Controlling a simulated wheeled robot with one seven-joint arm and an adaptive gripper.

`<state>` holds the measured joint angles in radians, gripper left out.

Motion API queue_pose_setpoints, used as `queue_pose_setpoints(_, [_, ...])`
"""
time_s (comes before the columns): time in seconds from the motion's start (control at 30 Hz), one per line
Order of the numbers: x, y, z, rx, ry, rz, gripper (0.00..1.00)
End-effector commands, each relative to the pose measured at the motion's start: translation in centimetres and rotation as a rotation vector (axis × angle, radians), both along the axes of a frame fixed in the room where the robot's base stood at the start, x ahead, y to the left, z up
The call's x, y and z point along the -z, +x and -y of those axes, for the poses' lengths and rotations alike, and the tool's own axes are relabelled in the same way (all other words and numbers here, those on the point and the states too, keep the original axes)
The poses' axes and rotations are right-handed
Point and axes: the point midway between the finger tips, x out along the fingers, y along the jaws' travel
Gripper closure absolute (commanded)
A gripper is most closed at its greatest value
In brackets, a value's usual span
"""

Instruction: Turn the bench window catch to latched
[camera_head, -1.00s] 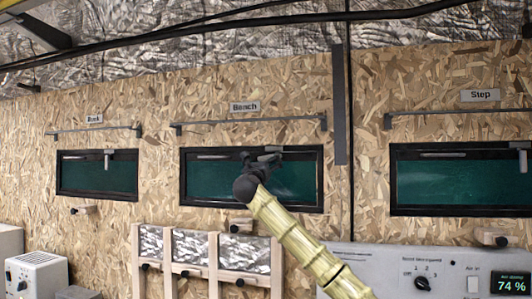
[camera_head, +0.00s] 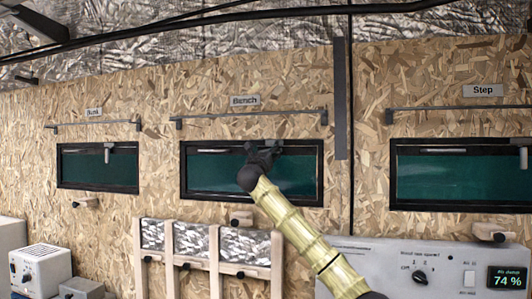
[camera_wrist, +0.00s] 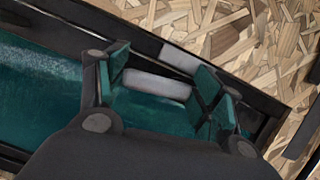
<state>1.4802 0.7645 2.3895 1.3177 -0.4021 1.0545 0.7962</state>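The bench window (camera_head: 215,180) is a dark teal pane in a black frame, under the "Bench" label (camera_head: 245,100). My gripper (camera_head: 262,147) is at its upper edge, right of centre, and hides most of the catch in the head view. In the wrist view my gripper (camera_wrist: 163,83) is open, with green pads on both sides of a pale grey bar (camera_wrist: 155,85), which looks like the catch handle. The bar lies roughly along the window's top edge. I cannot tell whether the pads touch it. A pale plate (camera_wrist: 180,57) sits on the frame beside it.
A rail (camera_head: 250,118) runs above the bench window. A wooden knob block (camera_head: 241,217) and padded panels (camera_head: 190,240) are below. A control panel (camera_head: 380,260) is at lower right.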

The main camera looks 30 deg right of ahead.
Motion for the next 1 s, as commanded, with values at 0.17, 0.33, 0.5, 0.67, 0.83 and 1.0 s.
queue_pose_setpoints(0.17, [-0.01, -0.01, 0.02, 0.000, 0.000, 0.000, 0.57])
queue_pose_setpoints(0.33, [0.10, -0.03, 0.02, -0.001, -0.002, -0.003, 0.57])
queue_pose_setpoints(0.5, [0.24, -0.10, 0.05, 0.001, -0.013, -0.012, 0.58])
queue_pose_setpoints(0.67, [0.44, -0.14, 0.12, 0.002, -0.029, -0.030, 0.57])
queue_pose_setpoints(0.83, [0.53, -0.18, 0.09, 0.002, -0.050, -0.054, 0.57])
queue_pose_setpoints(1.0, [0.63, -0.19, 0.13, 0.002, -0.072, -0.081, 0.58])
